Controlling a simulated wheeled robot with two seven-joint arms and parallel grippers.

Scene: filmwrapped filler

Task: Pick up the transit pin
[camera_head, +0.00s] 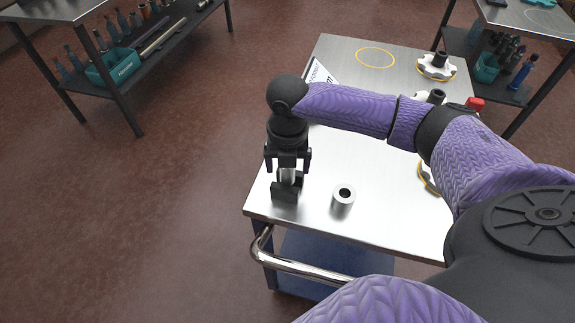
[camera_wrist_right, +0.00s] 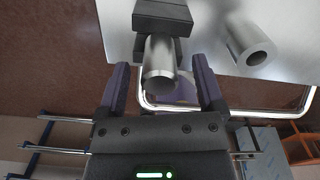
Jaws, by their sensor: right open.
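The transit pin, as I take it, is the plain silver cylinder (camera_head: 287,175) in a black block (camera_head: 286,191) near the left front corner of the steel cart top. It also shows in the right wrist view (camera_wrist_right: 160,66), its lower part hidden by the black block (camera_wrist_right: 161,17). My right gripper (camera_head: 288,163) points down over it. The gripper is open, with one finger on each side of the cylinder and gaps visible in the right wrist view (camera_wrist_right: 161,68). My left gripper is out of view.
A hollow silver sleeve (camera_head: 343,197) stands just right of the block. White and black round parts (camera_head: 436,66) stand along the cart's right side, partly hidden by my arm. A yellow ring mark (camera_head: 375,58) lies at the back. A chrome handle (camera_head: 300,268) runs along the front.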

